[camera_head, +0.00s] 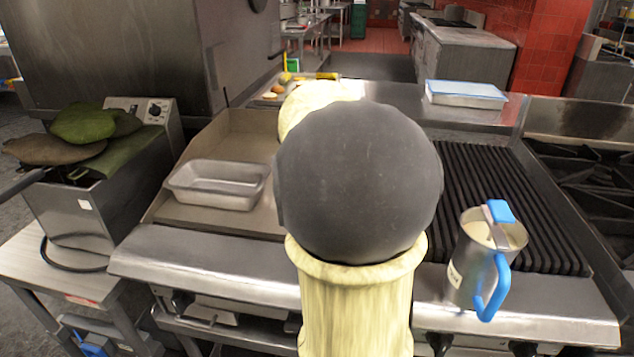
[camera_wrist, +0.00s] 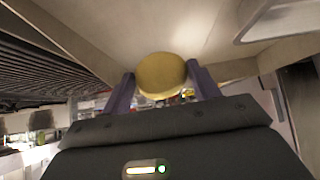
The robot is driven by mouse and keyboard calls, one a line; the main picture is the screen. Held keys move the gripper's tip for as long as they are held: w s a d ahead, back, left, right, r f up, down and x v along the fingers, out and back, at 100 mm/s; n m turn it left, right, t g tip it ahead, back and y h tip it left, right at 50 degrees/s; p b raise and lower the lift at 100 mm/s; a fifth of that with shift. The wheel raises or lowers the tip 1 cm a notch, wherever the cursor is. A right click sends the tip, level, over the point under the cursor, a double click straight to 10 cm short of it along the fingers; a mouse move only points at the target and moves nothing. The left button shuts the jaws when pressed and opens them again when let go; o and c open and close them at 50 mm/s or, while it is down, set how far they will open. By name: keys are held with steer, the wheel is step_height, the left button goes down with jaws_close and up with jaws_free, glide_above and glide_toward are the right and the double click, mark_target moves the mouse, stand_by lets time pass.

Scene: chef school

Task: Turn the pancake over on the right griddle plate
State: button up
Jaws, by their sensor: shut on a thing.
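In the wrist view my gripper (camera_wrist: 163,82) has its two purple fingers on either side of a yellow, round, thick piece (camera_wrist: 161,72) that looks like the pancake. The fingers are shut on it. The flat tan griddle plate (camera_wrist: 185,25) shows behind it, and I cannot tell whether the piece touches the plate. In the head view the flat griddle plate (camera_head: 238,133) is left of my arm. My arm covers its right part, and hides my gripper and the held piece.
A metal pan (camera_head: 218,184) sits on the griddle plate. A ribbed grill (camera_head: 500,190) is to the right, with a steel jug (camera_head: 478,265) with a blue handle at its front. A lidded tray (camera_head: 466,94) stands behind. A fryer (camera_head: 108,170) with green mitts (camera_head: 84,123) is left.

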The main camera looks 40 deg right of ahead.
steer(key=shift+f+b, duration=0.3)
steer(key=shift+b, duration=0.2)
step_height(320, 180, down, 7)
steer(key=b, duration=0.7)
steer(key=shift+f, duration=0.1)
steer(key=o, duration=1.1)
steer(key=shift+c, duration=0.2)
steer(key=p+v, duration=0.1)
steer(key=v, duration=0.9)
stand_by(0.6)
